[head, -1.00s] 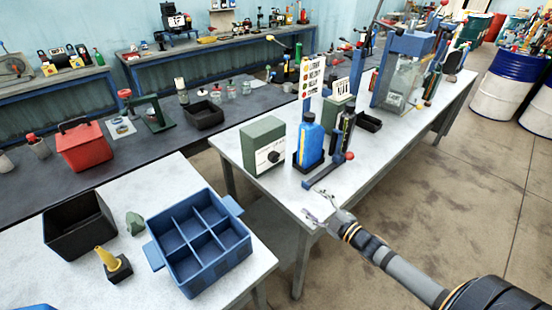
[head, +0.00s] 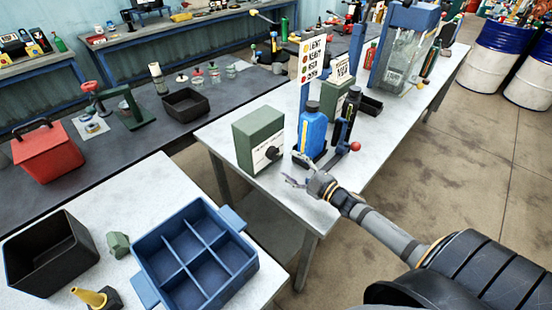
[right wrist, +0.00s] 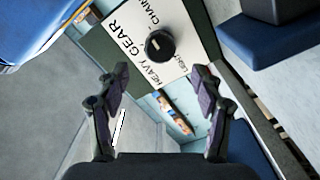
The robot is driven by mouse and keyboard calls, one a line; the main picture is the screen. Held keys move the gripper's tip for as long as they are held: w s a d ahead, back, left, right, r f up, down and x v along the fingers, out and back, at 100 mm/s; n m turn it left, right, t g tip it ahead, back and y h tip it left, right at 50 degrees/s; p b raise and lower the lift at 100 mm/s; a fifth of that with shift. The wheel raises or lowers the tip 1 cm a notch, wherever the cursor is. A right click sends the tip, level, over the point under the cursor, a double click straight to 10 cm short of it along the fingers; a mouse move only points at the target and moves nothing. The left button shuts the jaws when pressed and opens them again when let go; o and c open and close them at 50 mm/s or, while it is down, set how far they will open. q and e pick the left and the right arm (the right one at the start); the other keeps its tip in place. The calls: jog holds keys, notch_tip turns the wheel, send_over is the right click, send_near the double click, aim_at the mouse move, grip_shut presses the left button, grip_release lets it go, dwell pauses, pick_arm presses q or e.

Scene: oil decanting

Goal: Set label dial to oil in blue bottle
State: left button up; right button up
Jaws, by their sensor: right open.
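The label box is a green block (head: 250,128) with a white front panel and a black dial (head: 272,153), on the near left end of the right-hand table. In the right wrist view the dial (right wrist: 160,46) sits on the white panel (right wrist: 185,22), with HEAVY, GEAR, CHAIN and LIGHT printed around it. The blue bottle (head: 312,133) with a black cap stands to the right of the box. My right gripper (head: 292,170) is open and empty, in front of the box; its fingers (right wrist: 160,85) point at the dial, apart from it. My left gripper is out of view.
A sign with coloured dots (head: 313,60) stands behind the bottle. A blue stand with a red-knobbed lever (head: 354,147) is right of it. A blue divided crate (head: 150,243) and a black bin (head: 45,255) sit on the near table.

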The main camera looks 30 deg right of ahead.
aim_at(275, 156)
jog(key=p+x, duration=0.1)
jog(key=x, duration=0.5)
jog(key=shift+w+r+p, duration=0.1)
jog(key=shift+r+p, duration=0.05)
jog(key=shift+p, duration=0.15)
jog(key=shift+w+a, duration=0.15)
jog(key=shift+w, duration=0.35)
jog(key=c, duration=1.1)
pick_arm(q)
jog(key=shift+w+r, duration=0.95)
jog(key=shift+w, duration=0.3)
pick_arm(e)
jog(key=shift+f, duration=0.25)
jog(key=shift+c, duration=0.2)
